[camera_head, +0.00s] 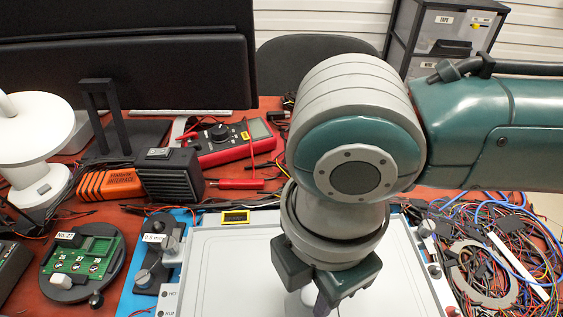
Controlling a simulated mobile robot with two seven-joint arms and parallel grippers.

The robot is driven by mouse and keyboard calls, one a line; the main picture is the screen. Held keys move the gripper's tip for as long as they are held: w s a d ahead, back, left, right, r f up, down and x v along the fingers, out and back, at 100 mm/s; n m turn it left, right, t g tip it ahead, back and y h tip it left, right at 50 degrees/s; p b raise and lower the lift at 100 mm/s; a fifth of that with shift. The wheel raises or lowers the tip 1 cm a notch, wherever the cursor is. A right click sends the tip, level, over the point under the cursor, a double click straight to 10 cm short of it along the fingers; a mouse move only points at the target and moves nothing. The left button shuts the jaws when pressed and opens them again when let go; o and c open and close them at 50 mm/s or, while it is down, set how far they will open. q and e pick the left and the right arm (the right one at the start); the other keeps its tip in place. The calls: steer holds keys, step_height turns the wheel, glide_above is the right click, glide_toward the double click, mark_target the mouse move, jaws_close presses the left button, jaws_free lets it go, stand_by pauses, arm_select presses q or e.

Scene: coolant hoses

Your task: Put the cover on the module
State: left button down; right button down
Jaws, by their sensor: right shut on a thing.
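My right gripper (322,288) points down over a large pale grey, flat panel (225,265), which looks like the cover. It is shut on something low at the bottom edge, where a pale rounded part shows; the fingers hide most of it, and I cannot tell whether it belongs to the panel. Blue parts (140,292) with grey fittings show along the panel's left side, probably part of the module. The panel's near edge is cut off, so I cannot tell how it sits. My left gripper is not in view.
A round board holder (112,262) with a green circuit board stands at left. A red multimeter (222,148), a black box (170,178) and an orange-cased tool (105,184) lie behind. Tangled wires (500,245) crowd the right side. Black monitors (160,60) stand at the back.

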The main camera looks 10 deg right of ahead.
mark_target(312, 294)
stand_by(0.8)
steer(key=shift+c, duration=1.3)
jaws_free()
step_height(312, 294, up, 7)
steer(key=p, duration=0.8)
steer(key=shift+p, duration=0.35)
